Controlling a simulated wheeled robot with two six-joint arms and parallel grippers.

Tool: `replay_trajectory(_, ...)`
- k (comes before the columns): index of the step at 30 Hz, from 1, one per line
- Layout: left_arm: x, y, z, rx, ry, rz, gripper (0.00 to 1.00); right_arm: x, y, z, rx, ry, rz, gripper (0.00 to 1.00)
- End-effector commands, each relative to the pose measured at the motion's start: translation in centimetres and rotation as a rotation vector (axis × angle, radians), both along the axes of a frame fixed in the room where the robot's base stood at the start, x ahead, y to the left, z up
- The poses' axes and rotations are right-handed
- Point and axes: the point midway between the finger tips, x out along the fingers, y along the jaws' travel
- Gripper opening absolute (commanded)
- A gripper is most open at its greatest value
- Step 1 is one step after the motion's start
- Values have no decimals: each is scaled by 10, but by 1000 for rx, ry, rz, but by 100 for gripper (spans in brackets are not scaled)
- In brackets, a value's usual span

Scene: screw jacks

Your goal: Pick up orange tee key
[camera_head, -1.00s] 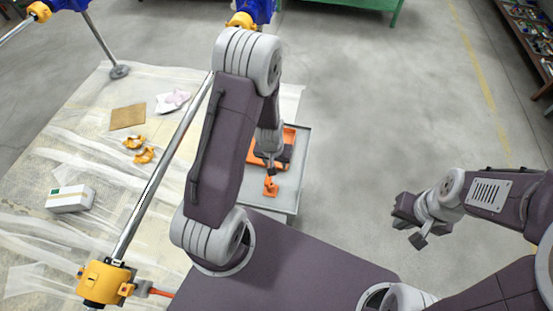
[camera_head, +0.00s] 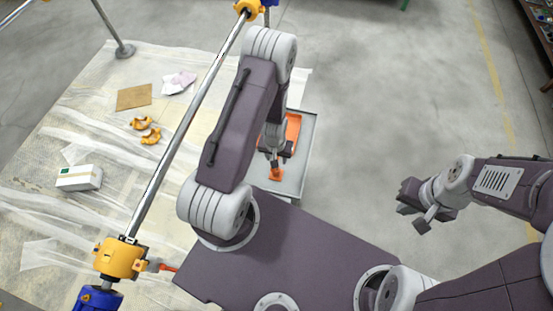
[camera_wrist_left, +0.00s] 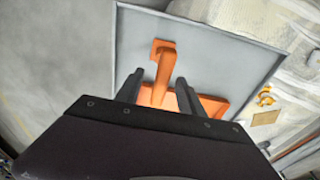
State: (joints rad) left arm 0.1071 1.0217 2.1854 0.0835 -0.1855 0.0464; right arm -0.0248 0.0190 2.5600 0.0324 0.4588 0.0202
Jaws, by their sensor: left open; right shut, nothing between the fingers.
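An orange tee key (camera_wrist_left: 165,66) lies on a grey tray-like surface (camera_wrist_left: 218,42) in the left wrist view. Its end (camera_head: 276,174) also shows in the head view, just in front of my left gripper (camera_head: 275,157). In the wrist view my left gripper (camera_wrist_left: 157,79) is open, with one finger on each side of the orange shaft. I cannot tell whether the fingers touch it. The gripper body hides the lower part. My right gripper (camera_head: 412,208) is shut and empty, over bare floor at the right.
An orange tray (camera_head: 293,128) sits on the grey surface beside my left gripper. A chrome pole with a yellow clamp (camera_head: 119,258) slants past my left arm. A white box (camera_head: 78,178), cardboard (camera_head: 134,97) and yellow parts (camera_head: 150,136) lie on plastic sheeting. Floor at right is clear.

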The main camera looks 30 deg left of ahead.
Motion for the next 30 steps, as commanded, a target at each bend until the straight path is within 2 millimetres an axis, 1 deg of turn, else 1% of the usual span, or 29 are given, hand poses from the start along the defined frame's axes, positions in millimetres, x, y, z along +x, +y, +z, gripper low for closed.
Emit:
replay_trajectory(1, 0, 2, -6, 0, 3, 1, 45, 0, 0, 6, 0, 0, 0, 0)
replay_trajectory(2, 1, 3, -11, -1, 4, 0, 45, 0, 0, 7, 0, 0, 0, 0)
replay_trajectory(3, 2, 3, -19, -1, 4, -1, 45, 0, 0, 7, 0, 0, 0, 0)
replay_trajectory(6, 4, 3, -29, 0, 1, -1, 45, 0, 0, 7, 0, 0, 0, 0)
replay_trajectory(13, 5, 3, -32, 0, -1, -1, 45, 0, 0, 7, 0, 0, 0, 0)
replay_trajectory(14, 5, 3, -32, 0, -1, -1, 43, 0, 0, 7, 0, 0, 0, 0)
replay_trajectory(15, 5, 3, -32, 0, -1, -1, 32, 0, 0, 7, 0, 0, 0, 0)
replay_trajectory(17, 5, 3, -32, 0, -1, -1, 15, 0, 0, 7, 0, 0, 0, 0)
replay_trajectory(18, 5, 3, -32, 0, -1, -1, 4, 0, 0, 7, 0, 0, 0, 0)
replay_trajectory(19, 5, 3, -32, 0, -1, -1, 0, 0, 0, 7, 0, 0, 0, 0)
replay_trajectory(30, 5, 3, -32, 0, -1, -1, 0, 0, 0, 7, 0, 0, 0, 0)
